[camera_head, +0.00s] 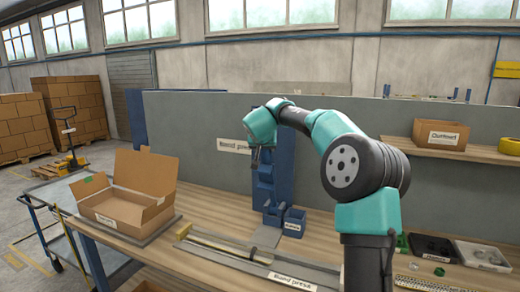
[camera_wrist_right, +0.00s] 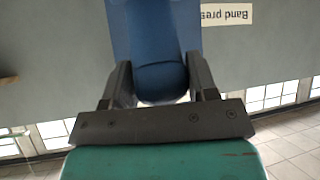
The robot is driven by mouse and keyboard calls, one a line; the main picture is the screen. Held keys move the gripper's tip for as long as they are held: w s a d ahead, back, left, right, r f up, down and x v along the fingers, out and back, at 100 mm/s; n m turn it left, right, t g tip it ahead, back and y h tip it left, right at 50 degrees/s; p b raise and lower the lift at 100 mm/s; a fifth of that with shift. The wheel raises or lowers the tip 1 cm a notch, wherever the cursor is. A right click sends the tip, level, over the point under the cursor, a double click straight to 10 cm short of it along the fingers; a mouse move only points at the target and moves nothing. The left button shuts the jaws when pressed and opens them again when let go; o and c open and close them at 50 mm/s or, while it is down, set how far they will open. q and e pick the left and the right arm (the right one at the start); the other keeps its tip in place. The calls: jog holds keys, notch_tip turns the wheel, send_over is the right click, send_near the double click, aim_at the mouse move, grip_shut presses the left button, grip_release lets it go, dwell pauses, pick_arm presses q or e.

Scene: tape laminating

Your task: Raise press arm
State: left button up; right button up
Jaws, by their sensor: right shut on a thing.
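The blue band press (camera_head: 287,175) stands upright on the workbench, in front of the grey panel. My right arm reaches over to it, and my right gripper (camera_head: 258,158) points down at its upper part. In the right wrist view my right gripper (camera_wrist_right: 158,72) has its two dark fingers on either side of the rounded blue end of the press arm (camera_wrist_right: 161,82) and is shut on it. My arm hides part of the press in the head view. My left gripper is not in view.
An open cardboard box (camera_head: 125,205) stands at the left of the bench. A long metal guide (camera_head: 225,250) lies along the front. Trays (camera_head: 483,255) lie at the right, below a shelf with a carton (camera_head: 441,134) and yellow tape (camera_head: 510,146).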

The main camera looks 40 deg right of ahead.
jog(key=shift+d+r, duration=0.15)
jog(key=shift+r, duration=0.05)
jog(key=o, duration=1)
jog(key=shift+d, duration=0.1)
jog(key=shift+o, duration=1.3)
jog(key=shift+f, duration=0.15)
jog(key=v, duration=1.7)
jog(key=shift+s+a, duration=0.15)
jog(key=shift+a, duration=0.15)
